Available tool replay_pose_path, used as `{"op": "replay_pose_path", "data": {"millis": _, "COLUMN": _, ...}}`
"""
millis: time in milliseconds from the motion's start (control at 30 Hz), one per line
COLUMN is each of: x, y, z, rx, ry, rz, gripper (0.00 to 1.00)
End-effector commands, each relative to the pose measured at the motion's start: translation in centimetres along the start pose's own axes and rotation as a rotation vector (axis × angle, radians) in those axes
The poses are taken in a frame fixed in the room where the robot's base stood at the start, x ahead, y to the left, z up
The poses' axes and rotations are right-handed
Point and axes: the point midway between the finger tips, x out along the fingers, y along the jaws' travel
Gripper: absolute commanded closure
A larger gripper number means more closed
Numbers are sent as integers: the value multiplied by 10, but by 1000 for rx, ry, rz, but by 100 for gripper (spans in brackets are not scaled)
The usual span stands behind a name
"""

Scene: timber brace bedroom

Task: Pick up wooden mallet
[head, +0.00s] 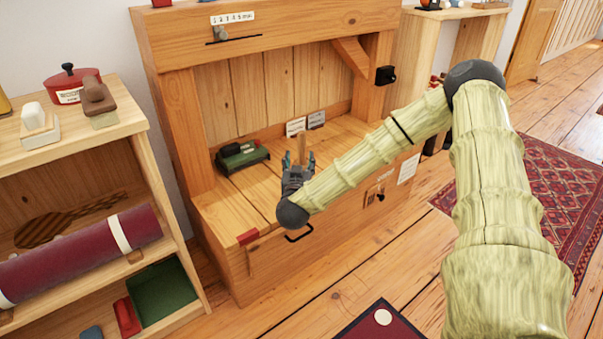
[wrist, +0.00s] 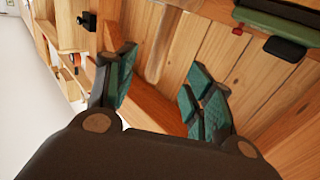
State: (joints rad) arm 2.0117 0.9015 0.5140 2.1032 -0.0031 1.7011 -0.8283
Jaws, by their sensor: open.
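My gripper (head: 298,161) is open over the bench of the timber cabinet, its fingers pointing away from the head camera. A slim brown wooden piece (head: 303,146) stands upright just beyond the fingertips; it looks like the wooden mallet's handle, but I cannot be sure. In the wrist view my gripper (wrist: 160,80) has its dark green finger pads wide apart. A pale wooden bar with a rounded end (wrist: 161,45) shows between them, apart from both pads. No mallet head is clearly visible in either view.
A green box-like object (head: 242,156) sits on the bench (head: 225,206) left of my gripper. Small cards (head: 296,127) stand behind. A diagonal brace (head: 351,56) and post are to the right. A shelf (head: 100,133) with several items stands at left.

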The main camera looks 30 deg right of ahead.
Motion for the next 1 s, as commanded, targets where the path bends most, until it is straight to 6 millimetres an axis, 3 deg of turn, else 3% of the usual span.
{"op": "replay_pose_path", "data": {"millis": 233, "x": 34, "y": 0, "z": 3, "rx": 2, "ry": -1, "rz": 0, "gripper": 47}}
{"op": "replay_pose_path", "data": {"millis": 533, "x": 50, "y": 1, "z": 3, "rx": 2, "ry": -1, "rz": 0, "gripper": 47}}
{"op": "replay_pose_path", "data": {"millis": 1000, "x": 94, "y": 1, "z": 2, "rx": 1, "ry": -2, "rz": -2, "gripper": 47}}
